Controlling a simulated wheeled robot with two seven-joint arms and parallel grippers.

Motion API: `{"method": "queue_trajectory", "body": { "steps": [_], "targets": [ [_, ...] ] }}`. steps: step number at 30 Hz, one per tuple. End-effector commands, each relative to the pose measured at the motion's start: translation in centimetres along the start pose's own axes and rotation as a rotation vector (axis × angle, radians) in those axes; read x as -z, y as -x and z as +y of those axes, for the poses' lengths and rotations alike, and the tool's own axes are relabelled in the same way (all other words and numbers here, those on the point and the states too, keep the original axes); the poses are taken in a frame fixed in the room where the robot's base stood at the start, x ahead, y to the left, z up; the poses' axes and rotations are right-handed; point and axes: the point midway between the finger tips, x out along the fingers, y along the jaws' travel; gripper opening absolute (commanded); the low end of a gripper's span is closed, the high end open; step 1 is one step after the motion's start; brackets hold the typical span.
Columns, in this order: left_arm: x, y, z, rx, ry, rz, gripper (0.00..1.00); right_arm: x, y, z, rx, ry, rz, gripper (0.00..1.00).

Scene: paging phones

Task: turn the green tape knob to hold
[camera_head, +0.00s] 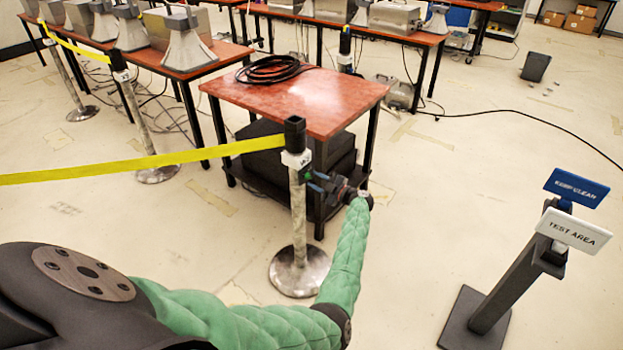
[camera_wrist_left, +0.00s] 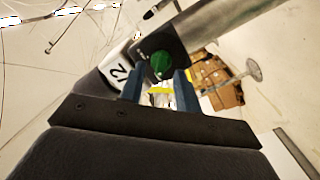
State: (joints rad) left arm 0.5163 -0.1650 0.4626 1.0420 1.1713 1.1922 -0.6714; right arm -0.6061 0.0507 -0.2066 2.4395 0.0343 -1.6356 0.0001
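The green tape knob (camera_wrist_left: 160,64) sits on a dark plate on the head of a barrier post (camera_head: 299,215). In the head view the knob shows only as a small green spot under the post's black top. My left gripper (camera_head: 313,182) is at the right side of the post head, its blue fingers pointing at it. In the left wrist view my left gripper (camera_wrist_left: 159,80) is open, with a finger on either side of the knob's lower part. I cannot tell whether they touch it. My right gripper is out of view.
Yellow tape (camera_head: 150,165) runs left from the post head. A red-topped table (camera_head: 310,100) with a coiled black cable (camera_head: 272,69) stands close behind the post. A sign stand (camera_head: 510,285) is at the right. The floor between is clear.

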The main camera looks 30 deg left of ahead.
Motion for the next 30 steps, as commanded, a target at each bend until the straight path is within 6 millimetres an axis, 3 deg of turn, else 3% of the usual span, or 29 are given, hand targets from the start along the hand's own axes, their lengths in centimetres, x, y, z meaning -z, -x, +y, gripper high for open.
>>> {"method": "queue_trajectory", "body": {
  "steps": [7, 18, 19, 23, 30],
  "targets": [
    [0.0, -2.8, 0.0, -0.001, 0.001, 0.001, 0.33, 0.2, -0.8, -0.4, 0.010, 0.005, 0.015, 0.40],
    [0.0, -3.4, 0.0, -0.001, 0.001, 0.000, 0.33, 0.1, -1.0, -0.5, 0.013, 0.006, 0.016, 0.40],
    [0.0, -3.4, 0.0, -0.001, 0.001, 0.000, 0.31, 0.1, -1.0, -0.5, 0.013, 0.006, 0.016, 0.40],
    [0.0, -3.4, 0.0, -0.001, 0.000, 0.000, 0.05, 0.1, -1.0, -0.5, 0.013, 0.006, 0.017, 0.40],
    [0.1, -3.4, 0.1, -0.001, -0.012, 0.000, 0.04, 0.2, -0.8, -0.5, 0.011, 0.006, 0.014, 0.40]
  ]
}}
